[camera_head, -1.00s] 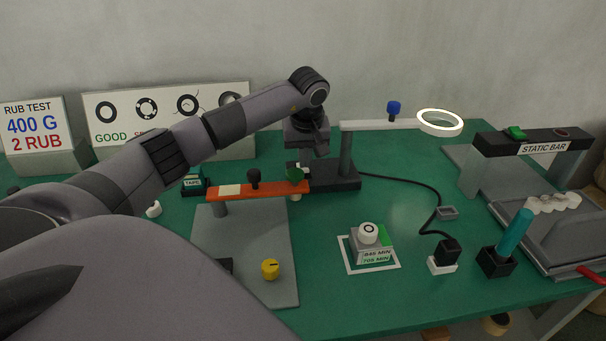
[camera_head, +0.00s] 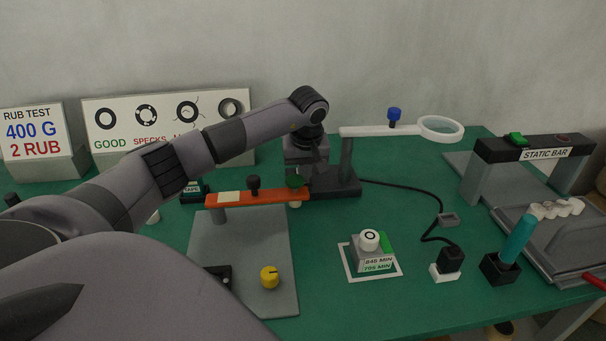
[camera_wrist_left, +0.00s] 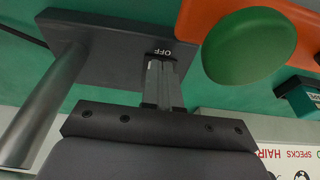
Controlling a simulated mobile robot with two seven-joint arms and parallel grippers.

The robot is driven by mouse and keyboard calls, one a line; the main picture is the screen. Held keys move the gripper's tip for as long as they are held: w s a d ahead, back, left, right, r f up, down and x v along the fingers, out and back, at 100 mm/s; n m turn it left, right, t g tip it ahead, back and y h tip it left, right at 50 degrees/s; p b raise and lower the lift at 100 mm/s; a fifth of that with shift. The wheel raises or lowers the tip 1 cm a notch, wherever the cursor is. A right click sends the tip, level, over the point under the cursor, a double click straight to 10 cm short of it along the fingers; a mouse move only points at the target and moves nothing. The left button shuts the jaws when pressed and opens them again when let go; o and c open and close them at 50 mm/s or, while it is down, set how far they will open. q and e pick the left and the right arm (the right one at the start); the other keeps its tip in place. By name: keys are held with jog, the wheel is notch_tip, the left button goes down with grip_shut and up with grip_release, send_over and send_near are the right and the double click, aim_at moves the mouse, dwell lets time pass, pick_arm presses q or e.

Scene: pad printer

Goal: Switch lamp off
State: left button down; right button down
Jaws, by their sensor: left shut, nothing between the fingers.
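The lamp's ring head (camera_head: 440,128) is at the end of a white arm on a grey post, and it is unlit. Its dark base (camera_head: 340,185) stands on the green table. In the left wrist view the dark base (camera_wrist_left: 105,50) fills the upper left, with an OFF label at its edge. My left gripper (camera_wrist_left: 163,65) is shut and empty, its fingertips right at the OFF label; the switch itself is hidden by them. In the head view the left gripper (camera_head: 308,180) is partly hidden beside the base. My right gripper does not show.
A black cable (camera_head: 410,190) runs right from the base. A printed part on a small stand (camera_head: 372,255) and a static bar (camera_head: 535,146) stand to the right.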

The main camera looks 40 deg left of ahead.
pick_arm(q)
jog(key=shift+r, duration=0.1)
notch_tip(320, 180, up, 4)
jog(key=p, duration=0.3)
jog(key=shift+p, duration=0.3)
jog(key=shift+r, duration=0.25)
jog(key=v, duration=0.6)
jog(key=shift+r, duration=0.2)
jog(key=shift+s+d+f, duration=0.1)
jog(key=shift+s+d, duration=0.05)
jog(key=shift+d, duration=0.05)
